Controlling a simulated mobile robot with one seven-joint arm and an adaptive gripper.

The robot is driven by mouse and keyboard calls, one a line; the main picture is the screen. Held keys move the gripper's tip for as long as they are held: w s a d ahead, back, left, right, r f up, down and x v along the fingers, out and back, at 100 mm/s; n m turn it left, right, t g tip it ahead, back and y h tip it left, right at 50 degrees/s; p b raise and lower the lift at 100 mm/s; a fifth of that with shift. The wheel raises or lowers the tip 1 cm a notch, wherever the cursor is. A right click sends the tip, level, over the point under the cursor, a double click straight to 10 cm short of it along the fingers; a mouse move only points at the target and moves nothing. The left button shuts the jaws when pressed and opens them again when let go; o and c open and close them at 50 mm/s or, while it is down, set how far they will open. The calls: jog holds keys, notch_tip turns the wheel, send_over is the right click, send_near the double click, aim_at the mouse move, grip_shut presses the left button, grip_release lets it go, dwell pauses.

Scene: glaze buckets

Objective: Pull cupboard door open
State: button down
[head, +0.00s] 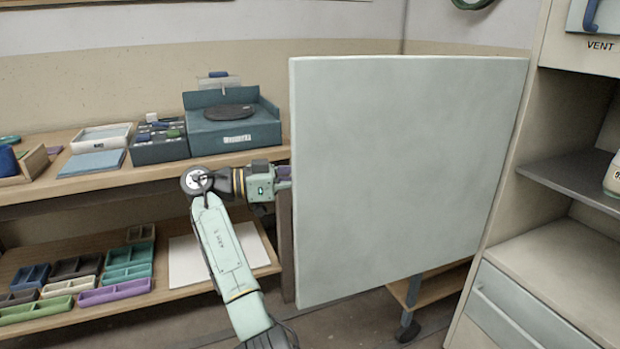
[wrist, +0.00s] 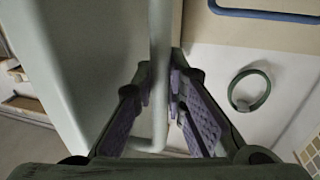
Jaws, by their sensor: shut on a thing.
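The cupboard door (head: 405,175) is a large pale green panel. It stands swung well out from the cupboard (head: 530,190), hinged on its right side, and the cupboard's inside shows. In the wrist view the door (wrist: 85,70) fills the left side, with a pale bar handle (wrist: 159,60) running up the middle. My gripper (wrist: 163,95) has its purple-padded fingers shut around the handle. In the head view my gripper (head: 284,177) is at the door's left edge, with its fingertips and the handle mostly hidden behind the panel.
Behind my arm, a wooden shelf (head: 75,187) bears a dark teal scale (head: 232,125) and boxes. Several coloured trays (head: 115,291) lie on the lower shelf. Inside the cupboard are a grey shelf (head: 570,175) and a drawer (head: 520,310). A white jar (head: 613,175) stands at the right edge.

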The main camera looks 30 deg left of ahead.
dwell(0.3)
jog(key=c, duration=1.9)
grip_release()
jog(key=v, duration=1.2)
jog(key=shift+w, duration=0.1)
